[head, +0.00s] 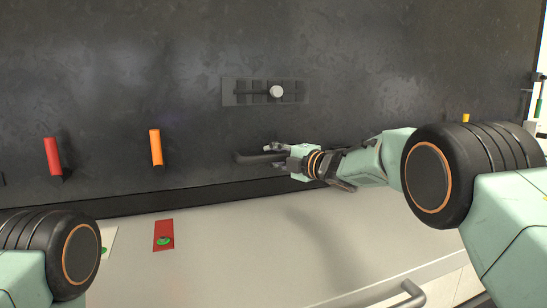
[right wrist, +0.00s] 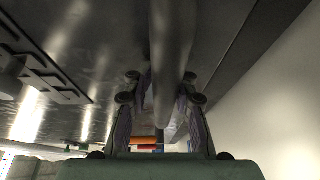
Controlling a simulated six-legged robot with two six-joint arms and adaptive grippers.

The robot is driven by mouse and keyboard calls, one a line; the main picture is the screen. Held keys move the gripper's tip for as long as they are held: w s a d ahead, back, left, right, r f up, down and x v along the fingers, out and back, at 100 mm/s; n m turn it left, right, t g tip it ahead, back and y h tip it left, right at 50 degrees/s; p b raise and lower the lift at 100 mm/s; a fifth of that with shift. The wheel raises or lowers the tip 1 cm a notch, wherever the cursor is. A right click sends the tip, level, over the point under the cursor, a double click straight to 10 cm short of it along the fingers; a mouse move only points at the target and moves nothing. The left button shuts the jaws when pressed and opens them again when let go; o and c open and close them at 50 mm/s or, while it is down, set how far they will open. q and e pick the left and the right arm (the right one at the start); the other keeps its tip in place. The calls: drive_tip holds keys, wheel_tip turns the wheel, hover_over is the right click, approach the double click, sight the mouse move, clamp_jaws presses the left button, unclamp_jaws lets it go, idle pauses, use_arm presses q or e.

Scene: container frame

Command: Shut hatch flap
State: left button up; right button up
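A large dark, mottled panel (head: 190,55), seemingly the hatch flap, fills the upper head view. I cannot tell how far it stands open. A dark bar handle (head: 250,158) sits near its lower edge. My right gripper (head: 279,156) is at the right end of this handle. In the right wrist view the bar (right wrist: 173,40) runs between the two fingers (right wrist: 163,97), with a gap visible on its left side, so the gripper looks open around it. My left gripper is out of view; only part of my left arm shows at lower left.
A slotted latch plate (head: 240,93) with a pale knob (head: 277,92) is above the handle. A red lever (head: 53,157) and an orange lever (head: 156,147) are to the left. A red card (head: 163,241) lies on the pale surface (head: 240,240) below, which is mostly clear.

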drive_tip(key=o, duration=0.4)
drive_tip(key=shift+f, duration=0.1)
drive_tip(key=shift+f, duration=0.1)
drive_tip(key=shift+s+d, duration=0.2)
drive_tip(key=v, duration=1.1)
drive_tip(key=shift+s+d, duration=0.1)
drive_tip(key=shift+s, duration=0.2)
drive_tip(key=shift+w, duration=0.1)
